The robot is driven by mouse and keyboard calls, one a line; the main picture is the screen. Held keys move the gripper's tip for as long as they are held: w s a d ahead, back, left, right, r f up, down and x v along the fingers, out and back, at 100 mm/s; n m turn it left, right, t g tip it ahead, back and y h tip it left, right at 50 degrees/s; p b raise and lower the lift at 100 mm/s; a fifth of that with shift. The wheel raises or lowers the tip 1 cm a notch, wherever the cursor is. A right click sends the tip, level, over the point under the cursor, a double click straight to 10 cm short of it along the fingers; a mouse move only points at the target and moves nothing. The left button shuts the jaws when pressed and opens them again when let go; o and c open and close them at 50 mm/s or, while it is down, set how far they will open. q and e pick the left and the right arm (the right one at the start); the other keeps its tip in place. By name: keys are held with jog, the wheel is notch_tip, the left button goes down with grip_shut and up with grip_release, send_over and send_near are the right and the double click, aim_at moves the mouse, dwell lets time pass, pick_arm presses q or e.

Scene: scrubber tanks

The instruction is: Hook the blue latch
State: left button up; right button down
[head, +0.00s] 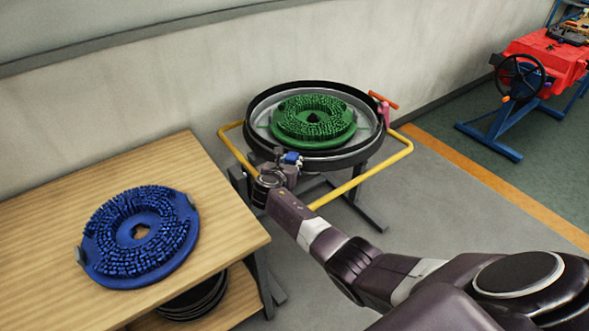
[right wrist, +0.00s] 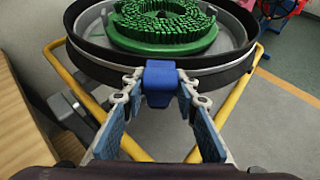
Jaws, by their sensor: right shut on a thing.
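The blue latch (right wrist: 160,80) sits at the near rim of the round black tank (right wrist: 90,50). My right gripper (right wrist: 160,92) is shut on the latch, with one finger on each side of it. In the head view the latch (head: 291,158) is a small blue piece beside my right gripper (head: 280,163), at the tank's front left edge. The gripper covers part of it, and I cannot tell whether it is hooked. My left gripper is not in view.
A green brush (head: 312,118) lies inside the tank. A yellow frame (head: 362,176) surrounds it. A pink latch with an orange handle (head: 384,100) is at its right. A wooden table (head: 60,215) with a blue brush (head: 140,236) stands at left. Grey floor (head: 440,210) is clear at right.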

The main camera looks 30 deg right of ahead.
jog(key=shift+w+d+r, duration=0.7)
jog(key=shift+d+r, duration=0.05)
jog(key=shift+d, duration=0.1)
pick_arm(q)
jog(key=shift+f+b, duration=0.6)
pick_arm(e)
jog(key=shift+w+d, duration=0.95)
jog(key=shift+w, duration=0.1)
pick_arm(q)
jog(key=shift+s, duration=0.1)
pick_arm(e)
jog(key=c, duration=1.7)
grip_release()
jog(key=shift+d, duration=0.1)
jog(key=shift+o, duration=0.9)
jog(key=shift+s+f, duration=0.1)
jog(key=shift+s, duration=0.1)
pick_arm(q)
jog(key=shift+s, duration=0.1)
pick_arm(e)
jog(key=shift+v, duration=6.05)
jog(key=shift+f, duration=0.1)
